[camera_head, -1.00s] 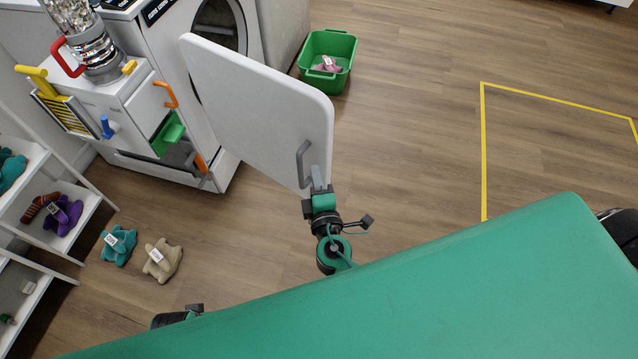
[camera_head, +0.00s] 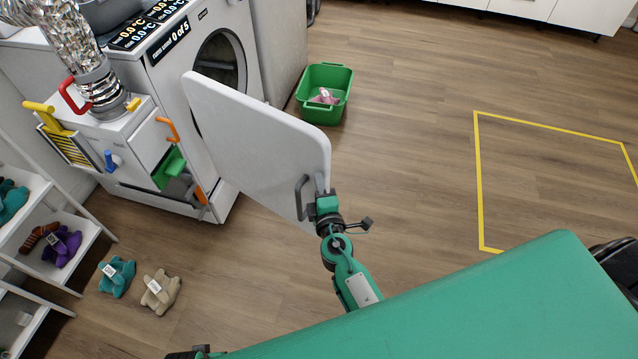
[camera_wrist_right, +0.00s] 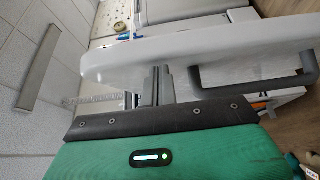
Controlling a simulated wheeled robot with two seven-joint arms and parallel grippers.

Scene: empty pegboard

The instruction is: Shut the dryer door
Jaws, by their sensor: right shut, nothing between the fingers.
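The dryer door (camera_head: 245,135) is a white rounded panel standing wide open in front of the dryer (camera_head: 165,60), whose round opening (camera_head: 220,58) shows behind it. A grey bar handle (camera_head: 302,196) is on the door's face near its free edge. My right gripper (camera_head: 321,184) is shut and empty, its fingertips at the door's face just right of the handle. In the right wrist view the grey fingers (camera_wrist_right: 155,85) reach the white door (camera_wrist_right: 200,45), with the handle (camera_wrist_right: 255,85) to their right; whether they press on it is hard to tell.
A green basket (camera_head: 325,92) with a pink item stands on the floor right of the dryer. A teal plush (camera_head: 116,277) and a beige plush (camera_head: 160,291) lie on the floor at left, near white shelves (camera_head: 60,250). Floor inside the yellow outline (camera_head: 478,180) is clear.

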